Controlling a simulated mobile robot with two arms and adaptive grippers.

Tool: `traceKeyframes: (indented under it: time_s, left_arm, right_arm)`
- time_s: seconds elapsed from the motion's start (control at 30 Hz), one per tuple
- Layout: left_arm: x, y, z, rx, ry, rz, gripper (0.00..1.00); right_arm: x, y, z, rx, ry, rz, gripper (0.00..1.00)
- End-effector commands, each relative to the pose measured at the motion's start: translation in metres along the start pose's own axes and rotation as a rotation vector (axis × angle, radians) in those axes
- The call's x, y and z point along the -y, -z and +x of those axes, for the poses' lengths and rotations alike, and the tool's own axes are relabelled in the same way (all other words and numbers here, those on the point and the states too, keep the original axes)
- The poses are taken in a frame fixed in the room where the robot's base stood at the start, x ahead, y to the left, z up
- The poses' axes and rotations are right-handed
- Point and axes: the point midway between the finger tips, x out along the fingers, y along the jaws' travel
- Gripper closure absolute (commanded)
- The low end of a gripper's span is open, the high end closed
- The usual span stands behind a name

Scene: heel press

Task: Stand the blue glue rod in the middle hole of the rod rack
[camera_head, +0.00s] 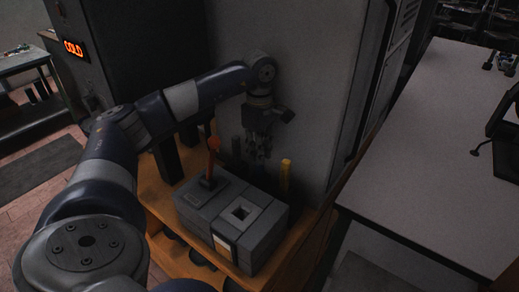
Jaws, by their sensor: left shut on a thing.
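My left gripper (259,152) hangs fingers down behind the grey block, in front of the pale grey wall panel. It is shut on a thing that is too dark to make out. I cannot pick out the blue glue rod for sure. A yellow upright piece (286,173) stands to the right of the gripper, behind the block. A dark upright piece (236,148) shows to its left. The rod rack is not clearly visible; the grey block hides the area low behind it. My right gripper is not in view.
The grey block (262,244) with a square hole and a red lever (213,152) stands on a wooden bench (158,207), close in front of the gripper. A tall pale panel (310,95) rises behind. A wide grey table (430,150) is at right.

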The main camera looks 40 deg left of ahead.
Motion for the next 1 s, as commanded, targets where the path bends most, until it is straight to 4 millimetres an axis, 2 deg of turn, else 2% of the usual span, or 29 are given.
traceKeyframes:
  time_s: [0.1, 0.13, 0.2, 0.53, 0.67, 0.77, 1.0]
  left_arm:
    - [0.000, 0.000, 0.000, 0.000, 0.000, 0.000, 1.00]
    - [0.000, 0.000, 0.000, 0.000, 0.000, 0.000, 0.76]
    - [0.000, 0.000, 0.000, 0.000, 0.000, 0.000, 0.60]
    - [0.000, 0.000, -0.001, 0.000, 0.001, 0.000, 0.60]
    - [0.000, 0.000, -0.009, 0.001, -0.001, 0.000, 0.60]
    - [-0.001, -0.001, -0.025, 0.002, -0.003, 0.001, 0.60]
    - [-0.002, -0.001, -0.083, 0.002, -0.006, 0.000, 0.60]
  right_arm:
    - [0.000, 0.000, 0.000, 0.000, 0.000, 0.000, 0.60]
    - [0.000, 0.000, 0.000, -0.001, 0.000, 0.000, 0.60]
    - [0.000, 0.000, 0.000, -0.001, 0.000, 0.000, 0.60]
    - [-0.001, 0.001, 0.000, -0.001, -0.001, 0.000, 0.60]
    - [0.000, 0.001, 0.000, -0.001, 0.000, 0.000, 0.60]
    - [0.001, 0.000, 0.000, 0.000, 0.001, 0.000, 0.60]
    - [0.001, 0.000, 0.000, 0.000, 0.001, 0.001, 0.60]
